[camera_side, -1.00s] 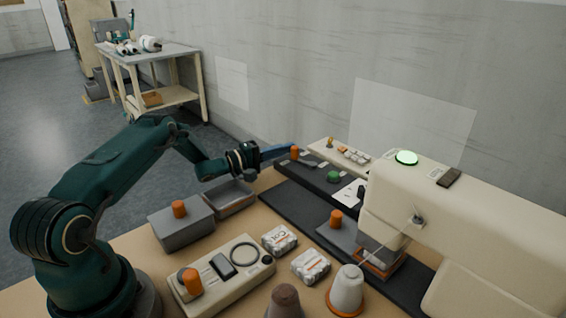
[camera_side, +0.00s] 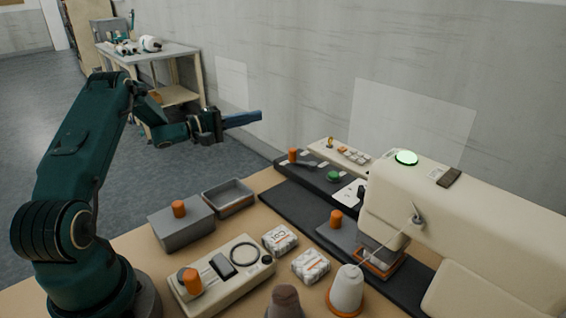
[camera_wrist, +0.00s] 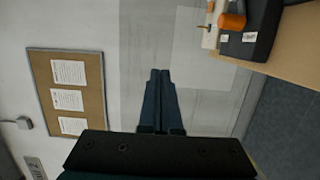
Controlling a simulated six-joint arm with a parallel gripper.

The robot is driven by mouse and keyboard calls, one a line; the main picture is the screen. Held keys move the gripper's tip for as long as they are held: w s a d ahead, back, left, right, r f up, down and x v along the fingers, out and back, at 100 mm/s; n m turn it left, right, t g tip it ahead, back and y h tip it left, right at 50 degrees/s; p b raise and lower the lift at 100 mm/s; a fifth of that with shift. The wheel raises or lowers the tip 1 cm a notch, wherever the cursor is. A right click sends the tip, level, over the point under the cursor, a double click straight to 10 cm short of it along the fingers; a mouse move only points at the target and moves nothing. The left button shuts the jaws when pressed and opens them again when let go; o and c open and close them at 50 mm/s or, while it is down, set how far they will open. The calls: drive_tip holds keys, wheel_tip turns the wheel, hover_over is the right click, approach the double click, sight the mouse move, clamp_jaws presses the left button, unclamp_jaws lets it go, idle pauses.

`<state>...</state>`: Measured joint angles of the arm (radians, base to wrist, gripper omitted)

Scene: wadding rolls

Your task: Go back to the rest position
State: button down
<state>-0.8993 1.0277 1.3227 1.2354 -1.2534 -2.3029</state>
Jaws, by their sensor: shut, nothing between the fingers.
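My gripper (camera_side: 258,116) is raised in the air above the back left edge of the table, clear of everything on it, in the side view. Its blue fingers point right, toward the grey wall. In the wrist view the fingers (camera_wrist: 160,75) lie together with nothing between them, and the wall is behind them.
Below stand an open grey bin (camera_side: 229,199), a grey box (camera_side: 181,226) with an orange knob, a beige control box (camera_side: 222,276), two wrapped wadding rolls (camera_side: 280,239) (camera_side: 311,266) and a thread cone (camera_side: 347,291). A large cream machine (camera_side: 470,225) stands at right.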

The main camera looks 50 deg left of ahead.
drive_tip(key=s+d+r+m+t+y, duration=0.1)
drive_tip(key=d+r+m, duration=0.2)
drive_tip(key=d+r, duration=0.8)
drive_tip(key=s+d+r+m+t+y, duration=0.15)
drive_tip(key=d+r, duration=0.55)
drive_tip(key=r, duration=0.8)
drive_tip(key=s+d+f+m+g, duration=0.3)
drive_tip(key=s+f+m+g, duration=0.2)
drive_tip(key=s+f, duration=0.6)
drive_tip(key=s+d+f+m+g+y, duration=0.1)
drive_tip(key=s+d+f+m+g, duration=0.2)
drive_tip(key=s+f+m+g, duration=0.3)
drive_tip(key=s+f+g, duration=0.3)
drive_tip(key=s+f, duration=0.3)
drive_tip(key=s, duration=0.1)
drive_tip(key=shift+s+d, duration=0.25)
drive_tip(key=shift+d, duration=0.15)
drive_tip(key=shift+g, duration=0.25)
